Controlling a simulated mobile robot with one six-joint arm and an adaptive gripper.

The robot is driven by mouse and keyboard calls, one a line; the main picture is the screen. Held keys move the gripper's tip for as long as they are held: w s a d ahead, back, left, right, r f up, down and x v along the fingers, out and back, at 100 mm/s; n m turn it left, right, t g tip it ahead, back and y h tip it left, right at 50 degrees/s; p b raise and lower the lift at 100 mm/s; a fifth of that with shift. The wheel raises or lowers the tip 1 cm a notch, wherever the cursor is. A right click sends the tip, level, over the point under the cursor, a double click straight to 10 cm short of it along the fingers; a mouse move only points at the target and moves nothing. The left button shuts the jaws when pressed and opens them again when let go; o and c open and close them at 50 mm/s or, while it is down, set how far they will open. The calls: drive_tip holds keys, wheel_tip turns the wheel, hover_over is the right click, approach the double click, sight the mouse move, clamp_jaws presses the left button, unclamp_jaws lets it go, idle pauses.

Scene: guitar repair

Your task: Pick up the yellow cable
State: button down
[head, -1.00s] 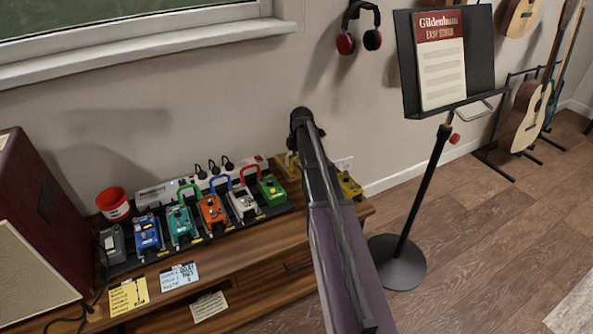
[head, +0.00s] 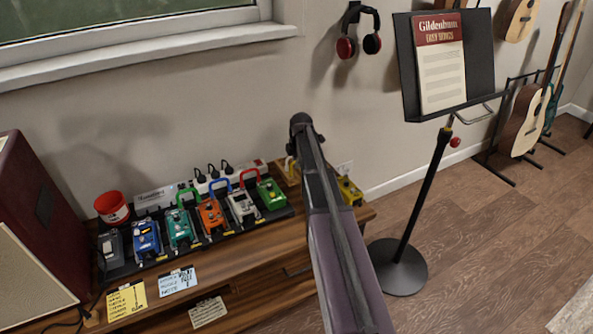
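I cannot make out a yellow cable for certain. A small yellow piece (head: 290,168) shows at the right end of the wooden bench, just left of my arm and partly hidden by it. Green, blue and red cables arch between the pedals on the pedalboard (head: 150,264). My arm rises from the bottom of the head view to a dark joint over the bench's right end. My gripper does not show. The arm covers part of the bench and of a yellow pedal (head: 350,190) to its right.
The pedalboard carries several pedals, including an orange one (head: 212,215) and a green one (head: 271,193). A red cup (head: 112,208) stands behind them. A dark red amplifier (head: 45,210) is at the left, a music stand (head: 412,220) at the right. Open floor (head: 480,250) lies right of the bench.

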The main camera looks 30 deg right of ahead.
idle(0.4)
wheel_tip(320, 180, up, 10)
drive_tip(key=p, duration=1)
idle(0.7)
wheel_tip(320, 180, up, 18)
drive_tip(key=p, duration=1.7)
drive_tip(key=shift+f+p, duration=0.25)
drive_tip(key=shift+p, duration=0.05)
drive_tip(key=shift+a, duration=0.1)
